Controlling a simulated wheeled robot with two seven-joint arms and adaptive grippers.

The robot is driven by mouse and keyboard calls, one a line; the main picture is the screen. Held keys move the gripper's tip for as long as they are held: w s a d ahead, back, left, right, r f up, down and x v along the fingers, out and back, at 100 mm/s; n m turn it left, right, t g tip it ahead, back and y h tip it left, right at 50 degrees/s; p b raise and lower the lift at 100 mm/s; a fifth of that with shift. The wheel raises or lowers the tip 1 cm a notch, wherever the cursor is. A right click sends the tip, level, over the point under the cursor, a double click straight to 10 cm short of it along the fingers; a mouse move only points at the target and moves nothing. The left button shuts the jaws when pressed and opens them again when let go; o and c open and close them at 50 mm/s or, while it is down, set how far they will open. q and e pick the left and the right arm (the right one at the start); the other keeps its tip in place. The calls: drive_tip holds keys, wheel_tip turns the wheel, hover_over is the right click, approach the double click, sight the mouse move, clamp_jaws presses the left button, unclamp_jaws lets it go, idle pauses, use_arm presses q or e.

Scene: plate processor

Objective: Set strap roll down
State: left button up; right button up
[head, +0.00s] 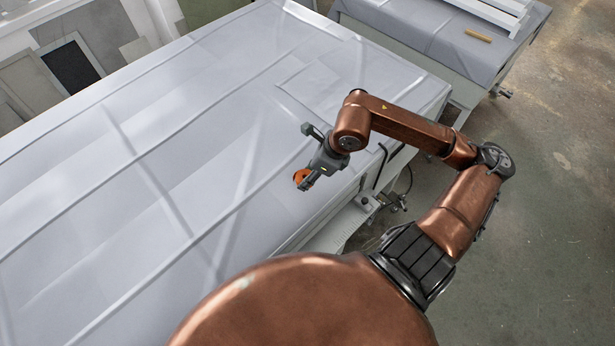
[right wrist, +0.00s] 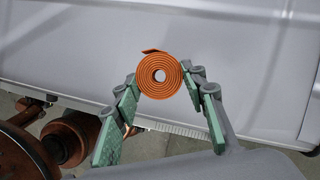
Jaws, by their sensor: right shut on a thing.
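The strap roll (right wrist: 160,76) is an orange coiled strap with a hole in its middle and a short loose end at the top. In the right wrist view it sits between the green-padded fingers of my right gripper (right wrist: 161,84), which is shut on it. In the head view the strap roll (head: 301,176) shows as a small orange piece at the right gripper (head: 308,182), over the grey covered table (head: 210,130) near its right edge. I cannot tell whether the roll touches the table surface. My left gripper is not in view.
The grey table is wide and mostly bare, with raised seams. A ledge with a ruler-like scale and fittings (head: 368,203) runs along its near right edge. A second covered table (head: 420,35) at the back right holds white profiles and a small yellow-brown block (head: 478,35).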

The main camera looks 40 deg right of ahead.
drive_tip(key=shift+w+d+f, duration=0.2)
drive_tip(key=shift+w+f, duration=0.25)
drive_tip(key=shift+f, duration=0.1)
drive_tip(key=f, duration=0.1)
drive_tip(key=f+p, duration=0.1)
drive_tip(key=f, duration=0.1)
drive_tip(key=shift+w+d+f, duration=0.25)
drive_tip(key=shift+w+f, duration=0.1)
drive_tip(key=shift+f, duration=0.2)
drive_tip(key=shift+f, duration=0.1)
drive_tip(key=shift+f, duration=0.1)
drive_tip(key=o, duration=1.2)
drive_tip(key=shift+c, duration=0.2)
